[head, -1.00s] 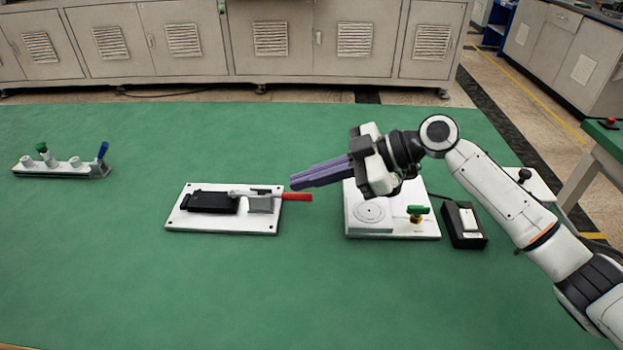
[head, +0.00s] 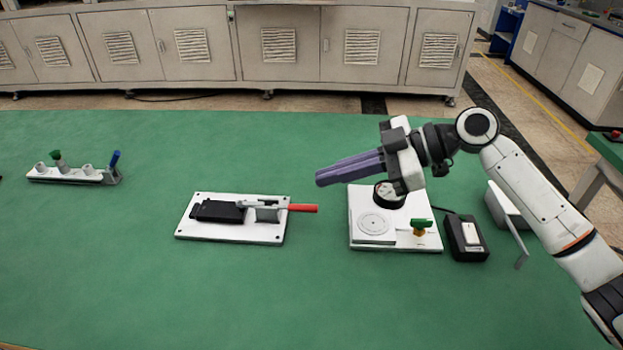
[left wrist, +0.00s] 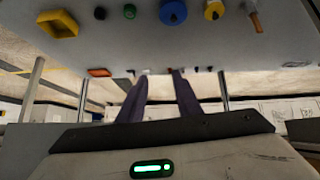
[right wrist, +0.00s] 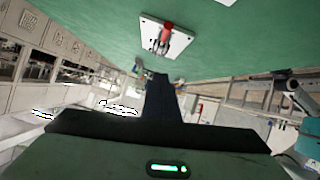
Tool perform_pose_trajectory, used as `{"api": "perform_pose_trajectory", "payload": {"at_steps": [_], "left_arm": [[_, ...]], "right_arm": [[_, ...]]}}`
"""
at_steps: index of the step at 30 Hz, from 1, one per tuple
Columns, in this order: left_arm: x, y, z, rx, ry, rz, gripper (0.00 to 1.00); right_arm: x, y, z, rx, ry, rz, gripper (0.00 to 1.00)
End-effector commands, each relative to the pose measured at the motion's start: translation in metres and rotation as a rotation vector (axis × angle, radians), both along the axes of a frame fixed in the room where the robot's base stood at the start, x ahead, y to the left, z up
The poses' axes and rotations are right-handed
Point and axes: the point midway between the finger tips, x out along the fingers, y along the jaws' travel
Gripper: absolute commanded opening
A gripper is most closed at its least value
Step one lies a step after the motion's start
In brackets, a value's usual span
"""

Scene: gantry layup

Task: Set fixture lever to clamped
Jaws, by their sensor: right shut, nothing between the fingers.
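The fixture (head: 232,230) is a white plate on the green table, with a black block (head: 218,211) and a grey toggle clamp. Its red lever handle (head: 302,208) lies flat and points right in the head view. The fixture with the red handle also shows in the right wrist view (right wrist: 165,33). My right gripper (head: 320,178) is shut and empty, above the table just up and right of the red handle, apart from it. My left gripper is outside the head view; in the left wrist view its fingers (left wrist: 160,95) are spread apart with nothing seen between them.
A white plate (head: 395,241) with a gauge, round disc and green-handled valve stands right of the fixture. A black switch box (head: 466,238) is beside it. A rack (head: 75,176) with green and blue handled items stands at left. The green table in front is clear.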

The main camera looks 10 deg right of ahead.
Motion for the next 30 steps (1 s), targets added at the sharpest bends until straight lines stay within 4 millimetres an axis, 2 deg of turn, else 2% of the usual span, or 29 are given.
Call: {"api": "perform_pose_trajectory", "payload": {"at_steps": [3,10,26,30], "left_arm": [[0.001,0.000,-0.005,0.002,0.000,-0.002,0.31],[0.005,-0.002,-0.001,0.001,-0.010,-0.004,0.31],[0.004,-0.004,-0.001,-0.003,-0.008,-0.004,0.31],[0.004,-0.004,0.009,-0.004,-0.009,-0.003,0.31]], "right_arm": [[-0.008,-0.024,0.004,-0.002,-0.002,-0.001,0.00],[-0.016,-0.047,0.011,0.000,-0.001,0.000,0.00],[-0.017,-0.050,0.013,0.000,-0.001,0.002,0.00],[-0.017,-0.050,0.024,0.000,-0.002,0.001,0.00]]}}
